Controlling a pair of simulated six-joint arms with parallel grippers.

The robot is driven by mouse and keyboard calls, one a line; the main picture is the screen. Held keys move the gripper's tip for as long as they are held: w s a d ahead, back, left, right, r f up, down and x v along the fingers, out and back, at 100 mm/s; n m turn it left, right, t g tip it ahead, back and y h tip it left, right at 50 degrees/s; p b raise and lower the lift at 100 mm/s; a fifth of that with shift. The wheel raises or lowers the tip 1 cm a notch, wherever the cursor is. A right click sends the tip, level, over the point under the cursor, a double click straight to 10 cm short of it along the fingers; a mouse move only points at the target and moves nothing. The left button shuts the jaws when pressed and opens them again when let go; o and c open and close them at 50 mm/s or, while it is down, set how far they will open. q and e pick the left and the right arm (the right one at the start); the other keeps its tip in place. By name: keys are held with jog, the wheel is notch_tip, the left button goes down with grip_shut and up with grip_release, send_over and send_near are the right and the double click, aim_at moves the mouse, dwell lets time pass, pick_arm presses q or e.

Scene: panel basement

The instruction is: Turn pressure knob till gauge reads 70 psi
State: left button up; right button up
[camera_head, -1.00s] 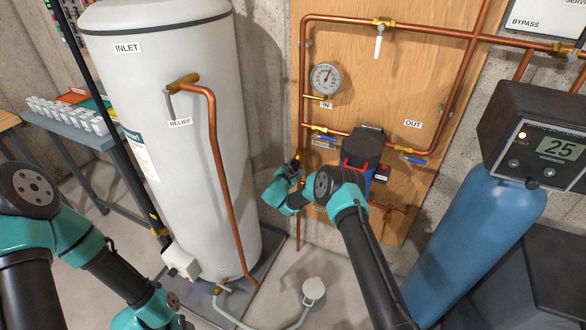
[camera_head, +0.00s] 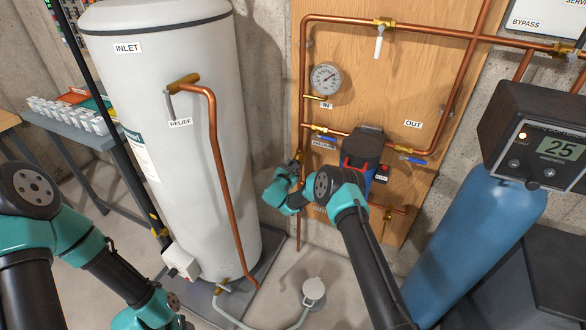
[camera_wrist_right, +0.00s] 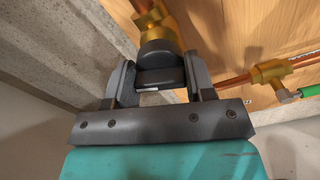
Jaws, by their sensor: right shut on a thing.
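The round white pressure gauge (camera_head: 325,78) stands on the copper pipe above the IN label on the wooden panel. Its needle points to the upper right; the numbers are too small to read. In the right wrist view a black knob (camera_wrist_right: 160,72) sits on a brass fitting (camera_wrist_right: 148,27). My right gripper (camera_wrist_right: 158,80) is shut on this knob, one finger on each side. In the head view the right gripper (camera_head: 296,160) is at the pipe on the panel's left edge, below the gauge, and its arm partly hides the spot. My left gripper is out of view; only its arm shows.
A blue filter housing with a black and red head (camera_head: 362,148) is just right of my right wrist. Blue-handled valves (camera_head: 412,160) sit on nearby pipes. The white tank (camera_head: 170,140) stands left, the blue softener tank (camera_head: 470,235) right.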

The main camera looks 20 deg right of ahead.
jog(key=o, duration=0.9)
jog(key=v, duration=1.7)
jog(key=shift+s+a, duration=0.15)
jog(key=shift+s, duration=0.05)
